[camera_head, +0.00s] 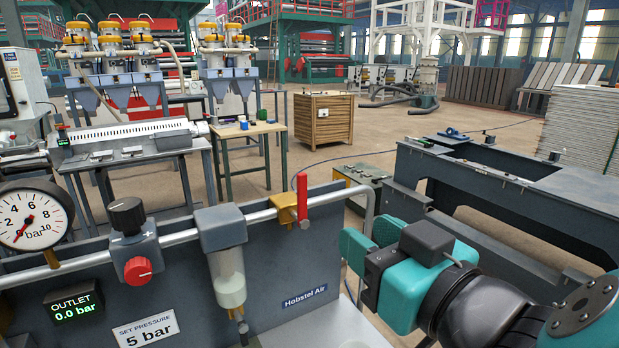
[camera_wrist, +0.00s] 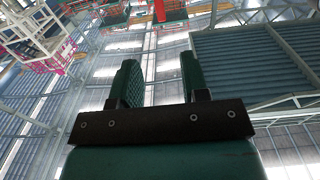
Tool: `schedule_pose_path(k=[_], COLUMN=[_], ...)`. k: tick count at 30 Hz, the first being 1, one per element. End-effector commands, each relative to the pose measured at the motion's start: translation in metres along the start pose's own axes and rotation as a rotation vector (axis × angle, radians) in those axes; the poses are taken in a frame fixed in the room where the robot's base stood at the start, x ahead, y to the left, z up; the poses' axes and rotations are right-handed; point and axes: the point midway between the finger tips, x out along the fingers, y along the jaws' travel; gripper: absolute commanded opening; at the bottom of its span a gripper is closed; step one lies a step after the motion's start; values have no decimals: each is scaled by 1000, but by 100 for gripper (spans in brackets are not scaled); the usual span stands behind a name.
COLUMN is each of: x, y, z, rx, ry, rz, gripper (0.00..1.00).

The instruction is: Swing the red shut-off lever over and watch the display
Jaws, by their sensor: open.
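The red shut-off lever (camera_head: 302,198) stands upright on a brass valve (camera_head: 285,208) in the pipe along the grey panel. The small outlet display (camera_head: 75,307) at the lower left reads 0.0 bar in green. My gripper (camera_head: 356,247) is right of the lever, apart from it, with its teal fingers pointing left toward the panel side. In the wrist view the two fingers (camera_wrist: 158,83) stand apart with nothing between them. The lever does not show in the wrist view.
A round pressure gauge (camera_head: 33,219), a black knob (camera_head: 127,216) with a red knob (camera_head: 137,270) below, and a filter bowl (camera_head: 228,280) sit along the panel. A label (camera_head: 146,329) reads set pressure 5 bar. A grey machine frame (camera_head: 480,190) stands behind my arm.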

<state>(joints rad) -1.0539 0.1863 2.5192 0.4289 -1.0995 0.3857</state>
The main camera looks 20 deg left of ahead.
Motion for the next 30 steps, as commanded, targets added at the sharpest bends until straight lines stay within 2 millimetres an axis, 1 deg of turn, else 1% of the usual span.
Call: schedule_pose_path(k=[1,4,11,15,21,25,30], x=[6,18,68,99,137,152,160], y=[0,0,1,1,1,1,1], z=[-5,-5,-7,-7,-4,-1,0], rx=[-1,-2,2,2,1,1,1], ry=[-5,-7,-5,-3,-2,-2,-2], rz=[-1,-2,1,2,1,1,0], gripper=[42,42,42,42,42,42,42])
